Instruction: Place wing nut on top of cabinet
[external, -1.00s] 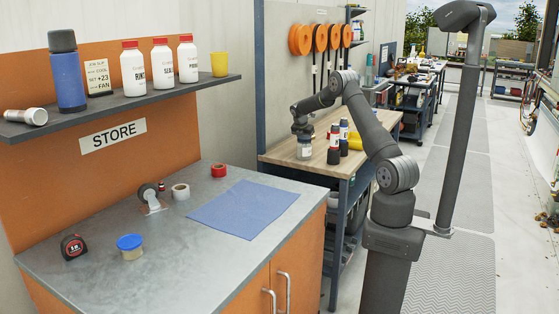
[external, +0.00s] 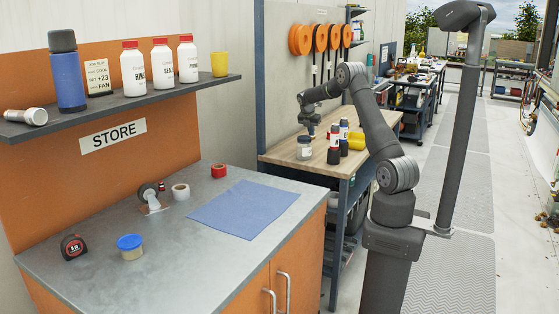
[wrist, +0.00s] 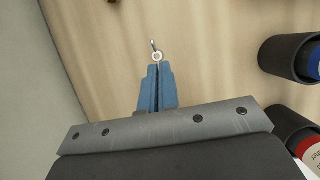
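The wing nut (wrist: 157,57) shows in the wrist view as a small silver ring with a short wing, right at the tips of my blue fingers. My gripper (wrist: 156,68) is closed to a narrow gap and appears shut on the nut's near wing, which the fingertips hide. In the external view my gripper (external: 311,132) is over the wooden workbench, just behind a lidded jar; the nut is too small to make out there. The cabinet (external: 185,245) is orange with a grey metal top, at the left front, apart from my gripper.
On the cabinet top are a blue cloth (external: 243,208), a tape measure (external: 74,246), a blue-lidded tub (external: 130,246), a caster (external: 150,198) and tape rolls. A shelf (external: 130,100) overhangs its back. The jar (external: 304,147) and dark-based bottles (external: 334,145) stand close to my gripper.

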